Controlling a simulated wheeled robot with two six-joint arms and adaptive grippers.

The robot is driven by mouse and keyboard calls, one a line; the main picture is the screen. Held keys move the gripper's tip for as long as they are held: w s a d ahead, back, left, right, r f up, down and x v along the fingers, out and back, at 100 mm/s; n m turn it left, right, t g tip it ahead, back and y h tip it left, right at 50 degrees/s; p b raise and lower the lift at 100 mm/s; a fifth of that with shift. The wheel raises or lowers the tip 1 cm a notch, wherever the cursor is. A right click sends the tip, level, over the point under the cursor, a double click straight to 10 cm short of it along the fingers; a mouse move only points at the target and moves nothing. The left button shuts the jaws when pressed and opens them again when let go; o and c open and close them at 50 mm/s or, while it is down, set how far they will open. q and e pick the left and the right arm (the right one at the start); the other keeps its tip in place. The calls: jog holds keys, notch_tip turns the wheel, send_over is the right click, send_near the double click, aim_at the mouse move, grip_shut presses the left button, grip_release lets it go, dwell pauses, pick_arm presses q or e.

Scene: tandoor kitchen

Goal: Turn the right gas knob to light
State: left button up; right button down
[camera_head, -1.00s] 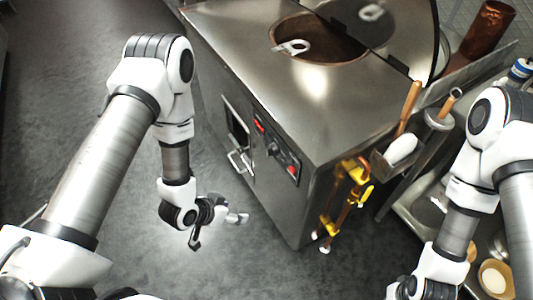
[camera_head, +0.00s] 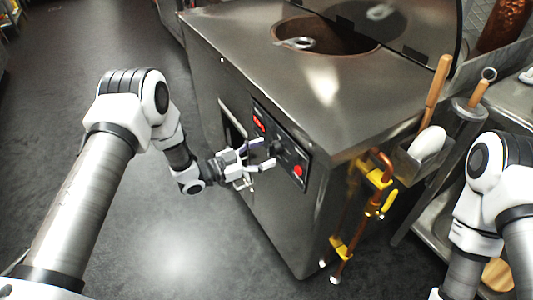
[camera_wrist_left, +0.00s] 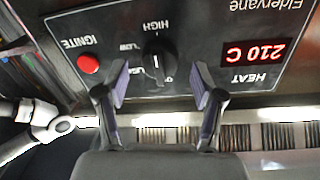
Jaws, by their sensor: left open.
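The control panel (camera_head: 285,150) is on the front of the steel tandoor. It carries one black knob (camera_wrist_left: 158,62) with a white pointer line; I see no second knob. My left gripper (camera_head: 263,154) is open, pointing at the panel. In the left wrist view the left gripper (camera_wrist_left: 160,85) has a finger on each side of the knob, slightly short of it, and nothing is held. The gripper partly covers the knob in the head view. My right arm is at the right edge of the head view; its gripper is out of frame.
A red ignite button (camera_wrist_left: 88,64) and a red display (camera_wrist_left: 240,66) reading 210 C flank the knob. A door handle (camera_head: 243,183) is below the left gripper. Yellow gas valves and copper pipe (camera_head: 372,175) run down the tandoor's right side. The floor at left is clear.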

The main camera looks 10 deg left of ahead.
pick_arm(q)
jog(key=shift+w+d, duration=0.5)
jog(key=c, duration=1.2)
jog(key=shift+o, duration=0.3)
jog(key=shift+n, duration=0.4)
jog(key=n+t+b, duration=0.1)
jog(key=n, duration=1)
jog(key=shift+s+d, duration=0.1)
jog(key=n, duration=0.6)
jog(key=shift+r+n, duration=0.1)
jog(key=shift+n, duration=0.3)
jog(key=n, duration=0.3)
jog(key=n+t, duration=0.1)
jog(key=n, duration=0.2)
jog(key=shift+s+d+y+p, duration=0.1)
jog(key=shift+y+p, duration=0.2)
jog(key=shift+y, duration=0.1)
jog(key=shift+n, duration=0.4)
